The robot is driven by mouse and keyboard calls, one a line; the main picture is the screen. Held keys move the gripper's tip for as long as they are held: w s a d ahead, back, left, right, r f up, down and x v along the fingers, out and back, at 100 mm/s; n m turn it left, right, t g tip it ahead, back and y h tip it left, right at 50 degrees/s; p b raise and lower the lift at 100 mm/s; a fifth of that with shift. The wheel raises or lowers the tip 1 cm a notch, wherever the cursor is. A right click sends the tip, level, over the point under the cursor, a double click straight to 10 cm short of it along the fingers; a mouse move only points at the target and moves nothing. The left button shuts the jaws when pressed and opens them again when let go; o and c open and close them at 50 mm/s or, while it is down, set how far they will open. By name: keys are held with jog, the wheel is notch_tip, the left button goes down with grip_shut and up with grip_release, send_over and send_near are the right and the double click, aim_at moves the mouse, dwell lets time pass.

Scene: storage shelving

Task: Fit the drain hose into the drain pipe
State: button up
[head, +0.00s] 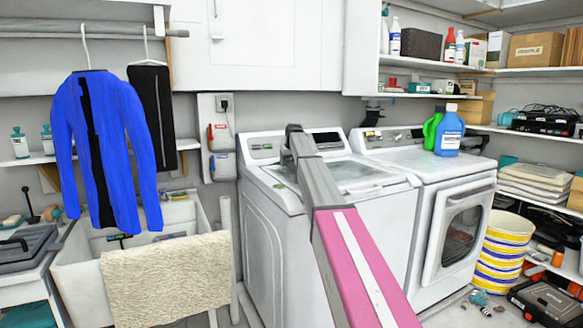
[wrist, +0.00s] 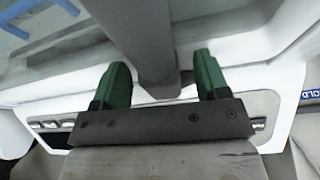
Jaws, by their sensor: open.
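My gripper (wrist: 160,62) shows in the wrist view with its two green fingers spread wide apart. A smooth grey bar shows between the fingers; I cannot tell what it is or whether it touches them. In the head view my arm reaches over the washer, and its fingers are not distinguishable. A white upright pipe (head: 227,240) stands between the sink and the washer (head: 335,225); I cannot tell whether it is the drain pipe. I cannot clearly identify the drain hose. A wall box (head: 217,138) with red and blue parts is above the pipe.
The dryer (head: 455,190) stands right of the washer, with a blue bottle (head: 449,135) on top. A sink (head: 80,275) with a beige towel (head: 165,279) is on the left. A blue jacket (head: 75,150) hangs above it.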

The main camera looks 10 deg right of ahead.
jog(key=c, duration=1)
jog(key=shift+r, duration=0.1)
jog(key=shift+c, duration=0.2)
